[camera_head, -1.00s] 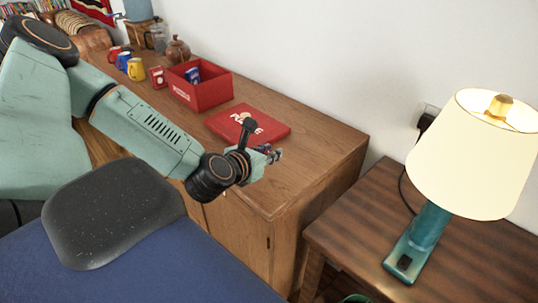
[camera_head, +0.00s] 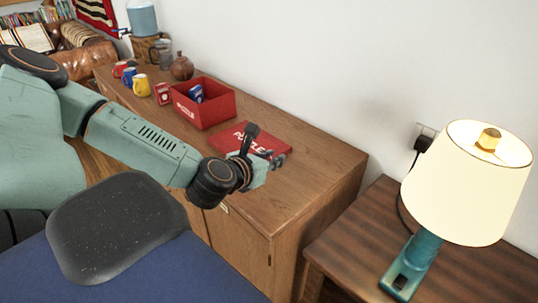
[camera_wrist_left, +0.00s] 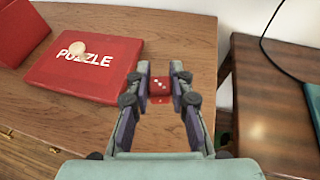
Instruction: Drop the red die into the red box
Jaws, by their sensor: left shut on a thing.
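The red die (camera_wrist_left: 160,84) with white pips sits between the fingertips of my left gripper (camera_wrist_left: 160,88), which is shut on it just over the cabinet top. In the head view my left gripper (camera_head: 274,160) is at the cabinet's front right, beside the flat red puzzle lid; the die cannot be made out there. The open red box (camera_head: 203,112) stands farther back and left on the cabinet, with a blue item (camera_head: 196,93) inside. A red corner, likely this box (camera_wrist_left: 18,30), shows at the wrist view's upper left. My right gripper is not in view.
The red puzzle lid (camera_head: 262,150) lies between my left gripper and the box. A red-and-white pack (camera_head: 162,94), mugs (camera_head: 141,86) and a brown pot (camera_head: 182,67) stand beyond. A lamp (camera_head: 468,185) stands on the side table at right.

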